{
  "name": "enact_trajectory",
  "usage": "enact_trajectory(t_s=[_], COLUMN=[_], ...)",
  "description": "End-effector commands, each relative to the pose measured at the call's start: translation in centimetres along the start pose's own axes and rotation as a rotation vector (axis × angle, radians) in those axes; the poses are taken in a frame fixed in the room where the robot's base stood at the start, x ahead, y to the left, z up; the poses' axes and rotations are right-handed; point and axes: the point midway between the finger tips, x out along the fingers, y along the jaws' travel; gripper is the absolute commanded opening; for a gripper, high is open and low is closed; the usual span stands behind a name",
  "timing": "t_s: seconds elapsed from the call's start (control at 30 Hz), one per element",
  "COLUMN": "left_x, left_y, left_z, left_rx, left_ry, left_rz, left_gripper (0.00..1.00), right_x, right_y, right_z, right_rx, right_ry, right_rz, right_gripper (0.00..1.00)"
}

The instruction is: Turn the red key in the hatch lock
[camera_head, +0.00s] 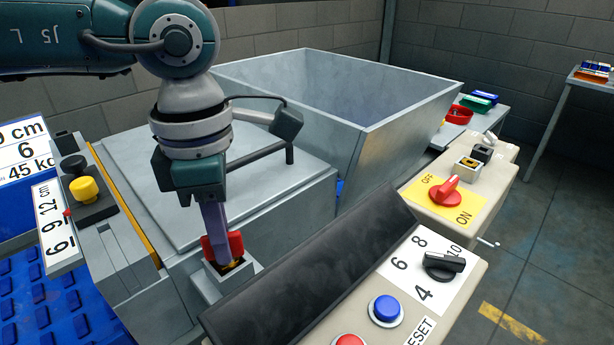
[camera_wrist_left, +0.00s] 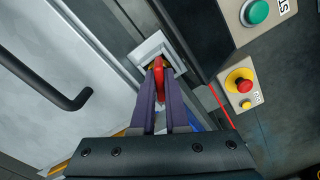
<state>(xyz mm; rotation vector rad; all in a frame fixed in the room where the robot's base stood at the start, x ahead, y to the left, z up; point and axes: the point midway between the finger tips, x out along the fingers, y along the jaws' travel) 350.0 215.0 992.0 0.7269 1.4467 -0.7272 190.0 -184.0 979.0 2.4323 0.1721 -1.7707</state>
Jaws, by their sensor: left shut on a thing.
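The red key (camera_head: 236,243) stands in the hatch lock (camera_head: 232,272), a small square grey block at the front of the metal hatch. My left gripper (camera_head: 222,240) comes down from above and is shut on the key. In the left wrist view the key (camera_wrist_left: 158,70) shows between the two purple fingers of my left gripper (camera_wrist_left: 160,95), with the square lock housing (camera_wrist_left: 152,46) just beyond it. The fingers hide part of the key, and how far it is turned is hard to tell. My right gripper is not in view.
The grey hatch lid (camera_head: 205,170) with its black handle lies behind the lock. A large metal hopper (camera_head: 400,130) stands behind. A dark padded bar (camera_head: 310,265) and control panels with a black knob (camera_head: 442,265) and red switch (camera_head: 446,191) are close on the right.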

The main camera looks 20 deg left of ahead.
Motion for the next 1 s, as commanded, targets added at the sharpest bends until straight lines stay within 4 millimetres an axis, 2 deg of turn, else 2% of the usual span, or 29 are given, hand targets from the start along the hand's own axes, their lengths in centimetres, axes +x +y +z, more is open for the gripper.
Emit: enact_trajectory(t_s=[0.13,0.53,0.8,1.0], left_x=[0.1,0.1,0.2,0.1], left_y=[0.0,0.1,0.1,0.1], left_z=[0.0,0.0,0.0,0.0], left_rx=[0.077,0.117,0.325,0.404], left_ry=[-0.001,-0.001,0.0,-0.001], left_rz=[0.001,0.001,0.003,0.002], left_gripper=[0.0,0.0,0.0,0.0], right_x=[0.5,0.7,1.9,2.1], right_y=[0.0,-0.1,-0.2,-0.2], right_z=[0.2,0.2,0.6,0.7], right_rx=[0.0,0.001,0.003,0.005], right_ry=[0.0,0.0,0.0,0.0], right_rz=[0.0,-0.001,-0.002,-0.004], right_gripper=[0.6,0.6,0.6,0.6])
